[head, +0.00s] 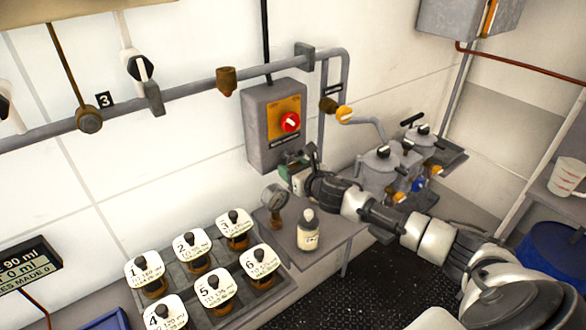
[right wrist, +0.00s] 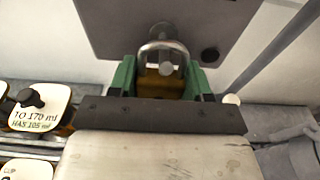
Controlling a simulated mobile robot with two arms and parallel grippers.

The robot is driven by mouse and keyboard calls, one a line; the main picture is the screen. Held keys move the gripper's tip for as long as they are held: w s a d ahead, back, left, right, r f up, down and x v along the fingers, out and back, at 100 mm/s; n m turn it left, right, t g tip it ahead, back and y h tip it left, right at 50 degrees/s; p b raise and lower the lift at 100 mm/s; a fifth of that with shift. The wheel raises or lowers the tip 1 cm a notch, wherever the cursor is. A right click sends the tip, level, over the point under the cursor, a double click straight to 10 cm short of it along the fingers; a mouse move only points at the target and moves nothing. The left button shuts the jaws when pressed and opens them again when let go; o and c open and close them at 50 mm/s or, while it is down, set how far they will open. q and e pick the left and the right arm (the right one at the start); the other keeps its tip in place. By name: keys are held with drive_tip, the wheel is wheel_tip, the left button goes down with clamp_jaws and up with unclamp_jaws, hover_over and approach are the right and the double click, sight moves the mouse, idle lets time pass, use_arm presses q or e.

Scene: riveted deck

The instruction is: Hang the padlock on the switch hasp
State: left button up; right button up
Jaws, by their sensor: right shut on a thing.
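The switch is a grey box (head: 262,135) on the wall in the head view, with an orange plate and a red knob (head: 290,122). My right gripper (head: 292,174) is just below its lower edge. In the right wrist view its green fingers (right wrist: 160,82) are shut on the padlock, whose brass body (right wrist: 150,86) sits between them with the silver shackle (right wrist: 148,47) towards the box. A small grey rounded piece (right wrist: 165,68), perhaps the hasp, shows within the shackle's outline. I cannot tell whether the shackle is around it. My left gripper is out of view.
A small bottle (head: 308,232) and a gauge (head: 274,200) stand on the ledge below my right gripper. Numbered jars with white tags (head: 208,290) are at lower left. Valves (head: 382,165) stand to the right. A pipe (head: 200,85) runs along the wall.

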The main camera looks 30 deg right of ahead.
idle(0.3)
drive_tip(key=o, duration=1)
drive_tip(key=shift+s+d+r+b, duration=0.2)
drive_tip(key=shift+s+b, duration=0.35)
drive_tip(key=shift+s, duration=1.25)
drive_tip(key=shift+s+d+r+b, duration=0.1)
drive_tip(key=shift+s+r+b, duration=0.4)
drive_tip(key=shift+s, duration=1.25)
drive_tip(key=shift+s+d+r+b, duration=0.1)
drive_tip(key=shift+s+b, duration=0.55)
drive_tip(key=shift+s, duration=1.15)
